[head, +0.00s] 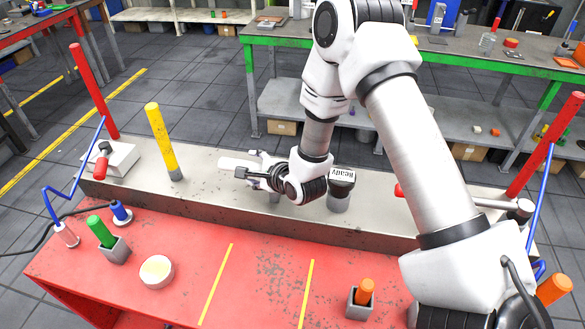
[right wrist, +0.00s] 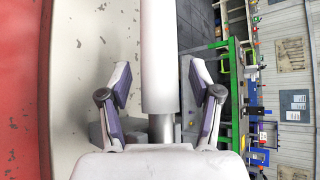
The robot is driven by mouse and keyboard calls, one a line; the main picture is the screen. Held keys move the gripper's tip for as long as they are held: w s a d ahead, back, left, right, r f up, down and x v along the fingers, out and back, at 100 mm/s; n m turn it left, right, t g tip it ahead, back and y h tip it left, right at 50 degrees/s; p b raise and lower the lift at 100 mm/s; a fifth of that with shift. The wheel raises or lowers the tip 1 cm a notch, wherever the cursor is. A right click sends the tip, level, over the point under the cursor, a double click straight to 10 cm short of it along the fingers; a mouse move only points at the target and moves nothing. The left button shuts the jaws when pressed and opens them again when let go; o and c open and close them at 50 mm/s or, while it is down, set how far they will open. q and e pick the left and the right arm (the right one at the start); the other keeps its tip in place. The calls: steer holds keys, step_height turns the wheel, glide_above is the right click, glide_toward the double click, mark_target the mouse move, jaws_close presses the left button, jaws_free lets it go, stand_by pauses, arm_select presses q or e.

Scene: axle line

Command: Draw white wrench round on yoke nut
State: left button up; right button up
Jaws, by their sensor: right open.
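The white wrench (head: 230,163) shows in the head view as a pale bar sticking out left of my right gripper (head: 247,165). In the right wrist view the wrench (right wrist: 161,55) runs up the middle, between the fingers of my right gripper (right wrist: 161,84). Those fingers are open, with a gap on each side of the bar. A grey metal cylinder (right wrist: 162,128) shows below the bar; it may be the yoke nut, which I cannot confirm. My gripper and wrist hide the wrench's other end in the head view. My left gripper is not in view.
The grey beam (head: 215,195) lies along the red table (head: 190,300). A yellow post (head: 162,140) stands left of my gripper, and a "Ready" display (head: 342,175) right of it. Red posts (head: 92,90) rise at both ends. Green-handled (head: 101,231) and orange-handled (head: 365,291) items stand in front.

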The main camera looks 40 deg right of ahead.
steer(key=shift+s+r, duration=0.15)
steer(key=shift+s, duration=0.1)
steer(key=c, duration=0.5)
steer(key=shift+s+a+r, duration=0.1)
jaws_close()
